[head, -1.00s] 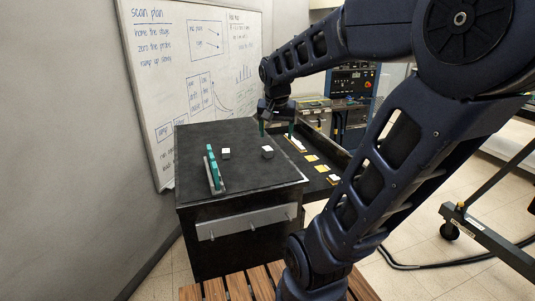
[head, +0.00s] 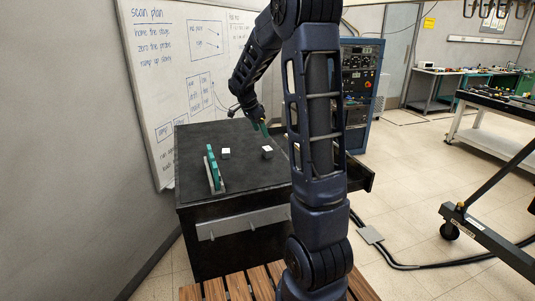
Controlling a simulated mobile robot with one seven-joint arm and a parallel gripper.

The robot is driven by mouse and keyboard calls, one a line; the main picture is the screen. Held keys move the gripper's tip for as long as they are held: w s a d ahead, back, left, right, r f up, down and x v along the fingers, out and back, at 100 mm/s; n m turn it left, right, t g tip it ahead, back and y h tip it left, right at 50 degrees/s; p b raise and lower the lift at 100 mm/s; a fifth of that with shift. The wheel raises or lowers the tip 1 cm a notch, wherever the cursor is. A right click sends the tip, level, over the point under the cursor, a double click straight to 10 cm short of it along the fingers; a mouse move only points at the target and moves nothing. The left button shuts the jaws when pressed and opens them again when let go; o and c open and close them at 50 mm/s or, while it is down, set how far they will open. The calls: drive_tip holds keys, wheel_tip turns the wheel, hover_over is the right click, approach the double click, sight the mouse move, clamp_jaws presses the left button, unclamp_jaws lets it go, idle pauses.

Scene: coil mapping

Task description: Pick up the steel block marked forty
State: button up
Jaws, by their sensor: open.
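Two small light-topped steel blocks stand on the black bench top (head: 215,152). The left block (head: 226,154) sits near the middle, and the right block (head: 267,152) sits nearer the right edge. Any markings on them are too small to read, so I cannot tell which is forty. My gripper (head: 264,128) is open, with green fingertips. It hangs above and behind the right block, apart from it. Part of the gripper is hard to make out against the dark arm.
A grey rack with teal pieces (head: 214,170) stands at the bench's left front. A whiteboard (head: 180,70) stands close behind the bench. Open floor lies to the right.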

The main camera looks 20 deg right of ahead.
sight(267, 148)
drive_tip(key=shift+m, duration=0.4)
drive_tip(key=x, duration=0.8)
drive_tip(key=w+x, duration=0.1)
drive_tip(key=x, duration=0.3)
drive_tip(key=shift+w+a+f, duration=0.1)
drive_tip(key=shift+f, duration=0.1)
drive_tip(key=shift+c, duration=0.2)
drive_tip(key=c, duration=1.1)
drive_tip(key=shift+r, duration=0.1)
